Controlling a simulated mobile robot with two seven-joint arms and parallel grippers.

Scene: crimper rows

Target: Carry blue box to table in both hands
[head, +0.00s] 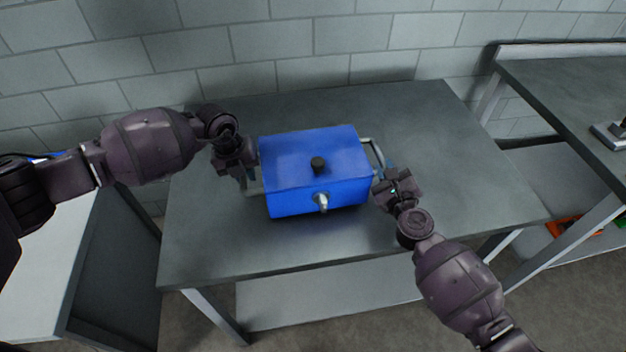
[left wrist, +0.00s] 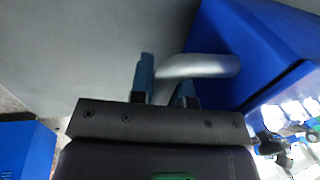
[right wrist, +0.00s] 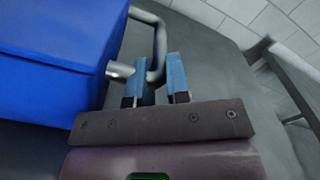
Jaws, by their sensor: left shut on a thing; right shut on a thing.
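My right gripper (head: 384,177) is at the right handle (head: 374,150). In the right wrist view its blue fingers (right wrist: 158,80) sit either side of the handle bar.
A second metal table (head: 575,90) stands at the right, with a small device (head: 612,134) on it and orange items (head: 570,226) on its lower shelf. A white-topped surface (head: 45,250) is at the left. A block wall (head: 300,45) is behind. The table's right part is clear.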

